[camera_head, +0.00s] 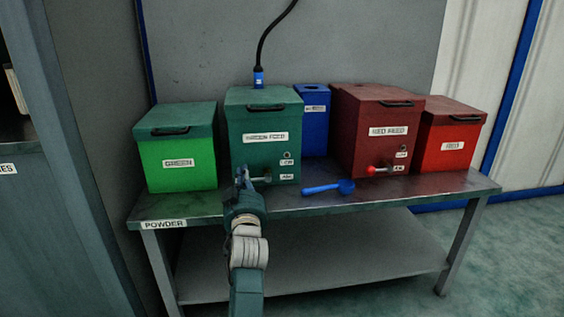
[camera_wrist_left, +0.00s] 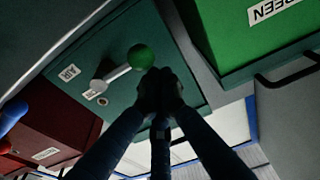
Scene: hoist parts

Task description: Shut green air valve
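The green feed box (camera_head: 264,112) stands on the table, with the green air valve low on its front. In the left wrist view, the valve is a pale lever (camera_wrist_left: 117,74) ending in a round green knob (camera_wrist_left: 141,56), near an "AIR" label (camera_wrist_left: 69,73). My left gripper (camera_head: 243,176) is in front of the valve and covers the knob in the head view. In the left wrist view its fingers (camera_wrist_left: 160,88) are together, with the tips right beside the knob. Whether they touch it I cannot tell. Nothing shows between them. My right gripper is out of view.
A bright green box (camera_head: 180,162) stands left of the feed box; a blue box (camera_head: 314,125), the red feed box (camera_head: 375,140) and a red box (camera_head: 450,150) stand to the right. A blue scoop (camera_head: 328,188) lies on the metal table (camera_head: 430,188). A hose (camera_head: 262,50) enters the feed box top.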

